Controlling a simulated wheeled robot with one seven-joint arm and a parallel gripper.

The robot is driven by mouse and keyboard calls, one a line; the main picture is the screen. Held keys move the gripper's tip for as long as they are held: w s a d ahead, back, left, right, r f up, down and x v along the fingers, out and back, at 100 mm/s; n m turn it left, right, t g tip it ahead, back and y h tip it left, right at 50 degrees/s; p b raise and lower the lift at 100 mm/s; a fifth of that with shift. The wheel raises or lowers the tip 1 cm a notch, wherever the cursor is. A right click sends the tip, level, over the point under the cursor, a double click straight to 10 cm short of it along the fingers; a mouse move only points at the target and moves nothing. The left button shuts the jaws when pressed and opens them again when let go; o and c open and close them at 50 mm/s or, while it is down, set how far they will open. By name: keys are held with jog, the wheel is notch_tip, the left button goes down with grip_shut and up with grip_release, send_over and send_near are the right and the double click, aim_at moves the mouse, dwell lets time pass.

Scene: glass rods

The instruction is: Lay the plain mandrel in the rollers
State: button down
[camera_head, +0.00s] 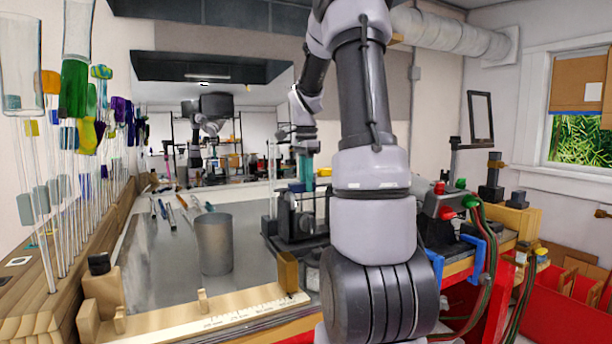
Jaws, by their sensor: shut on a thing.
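My arm fills the middle of the view, bends over at the top and comes down behind its upper part. My gripper (305,150) is at its end, small and pointing down over the back of the bench. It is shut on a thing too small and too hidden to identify. A teal upright piece (307,173) shows just under the gripper; I cannot tell whether they touch. A dark metal fixture (300,217) stands below, partly hidden by my arm. I cannot make out the rollers for certain, nor tell the plain mandrel from the other thin rods.
A grey metal cup (213,244) stands on the bench (150,275). Several thin tools (183,203) lie behind it. Upright coloured glass rods (70,200) crowd the left. A torch with red and green knobs (443,203) and hoses is at the right. A mirror-like panel is behind.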

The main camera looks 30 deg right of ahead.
jog(key=shift+f, duration=0.3)
jog(key=c, duration=0.5)
grip_release()
notch_tip(320, 180, up, 11)
jog(key=shift+a+f, duration=0.1)
dwell(0.5)
